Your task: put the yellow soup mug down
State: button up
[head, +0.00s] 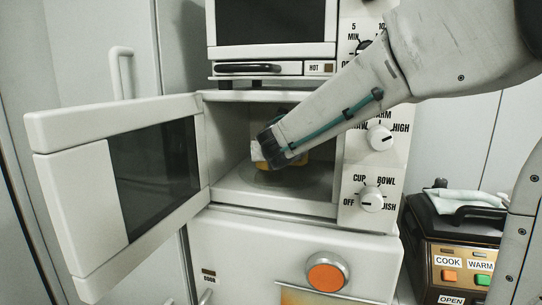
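The yellow soup mug (297,163) is inside the open microwave (225,198), over the dark round turntable (273,177). Only part of its yellow side shows past my arm. My gripper (266,152) reaches into the microwave and is at the mug. The wrist hides the fingers, so I cannot tell whether they are closed on it. I also cannot tell whether the mug touches the turntable.
The microwave door (160,170) stands open to the left. Its control panel with white dials (380,137) is on the right, close to my arm. A toaster oven (272,30) sits above. A cooker with COOK and WARM buttons (462,265) stands at the lower right.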

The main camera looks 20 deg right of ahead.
jog(key=shift+d+f, duration=0.15)
jog(key=shift+f, duration=0.1)
jog(key=shift+f, duration=0.15)
jog(key=o, duration=1.4)
jog(key=shift+s+a+r, duration=0.2)
jog(key=shift+s+r, duration=0.1)
jog(key=s+a, duration=0.3)
jog(key=s, duration=1)
jog(key=shift+s+a+r, duration=0.2)
jog(key=shift+s+r, duration=0.15)
jog(key=shift+r, duration=0.05)
